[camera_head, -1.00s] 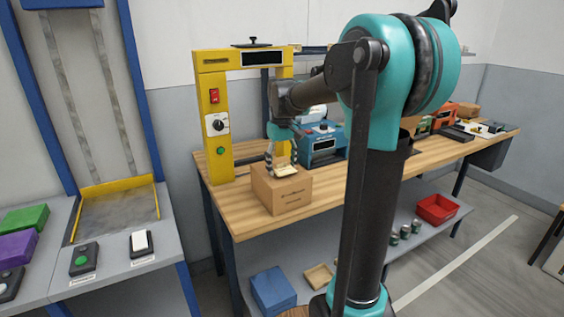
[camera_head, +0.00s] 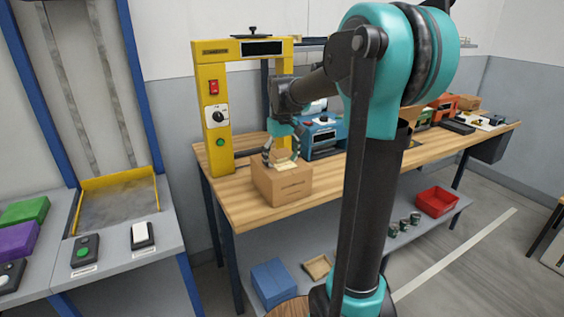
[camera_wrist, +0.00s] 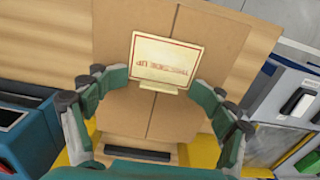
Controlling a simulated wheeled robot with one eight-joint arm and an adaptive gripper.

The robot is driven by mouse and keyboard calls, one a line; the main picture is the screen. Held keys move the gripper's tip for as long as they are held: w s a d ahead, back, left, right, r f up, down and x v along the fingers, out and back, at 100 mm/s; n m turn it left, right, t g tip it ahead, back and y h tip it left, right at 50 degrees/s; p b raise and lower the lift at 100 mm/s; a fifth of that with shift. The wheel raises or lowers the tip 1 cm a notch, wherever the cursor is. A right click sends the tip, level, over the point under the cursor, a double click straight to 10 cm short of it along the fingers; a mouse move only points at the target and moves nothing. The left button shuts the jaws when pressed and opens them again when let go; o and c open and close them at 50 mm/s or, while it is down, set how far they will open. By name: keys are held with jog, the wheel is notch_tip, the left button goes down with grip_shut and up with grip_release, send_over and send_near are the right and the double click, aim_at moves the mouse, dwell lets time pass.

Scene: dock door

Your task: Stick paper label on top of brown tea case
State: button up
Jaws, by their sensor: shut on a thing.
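The brown tea case (camera_head: 281,188) is a cardboard box on the wooden bench, in front of the yellow frame. Its top, with a centre seam, fills the middle of the wrist view (camera_wrist: 225,45). The pale paper label (camera_head: 287,165), with a yellowish edge and red print, is over the case top, face up (camera_wrist: 165,64). My gripper (camera_head: 281,162) is just above the case, its fingers at the label's two near side edges (camera_wrist: 160,82). It is shut on the label. I cannot tell whether the label's underside touches the case.
The yellow frame (camera_head: 218,115) with a red switch and dial stands behind and left of the case. A blue machine (camera_head: 324,138) is close behind on the right. A red bin (camera_head: 437,201) and several cans are on the lower shelf. Bare bench lies right of the case.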

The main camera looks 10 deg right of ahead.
jog(key=shift+c, duration=0.9)
jog(key=o, duration=1)
jog(key=shift+r, duration=0.1)
